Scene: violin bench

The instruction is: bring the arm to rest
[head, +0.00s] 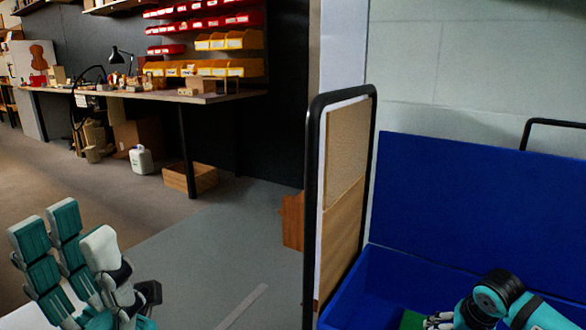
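My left gripper (74,238) is at the lower left, above the floor. Its teal and pale fingers point up and stand apart, with nothing between them. My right arm comes in at the lower right, over the blue bin (470,185). Only part of the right gripper (438,320) shows at the bottom edge, low inside the bin. Its fingertips are too small and cut off to tell whether they are open or shut. A green thing (412,320) lies beside it in the bin, partly cut off by the frame.
A black-framed board (342,190) stands upright at the bin's left side. A workbench (150,94) with a lamp (118,56) and tools stands at the back left, under red and yellow bins. A white jug (141,160) and wooden box (190,178) sit on the floor. The middle floor is clear.

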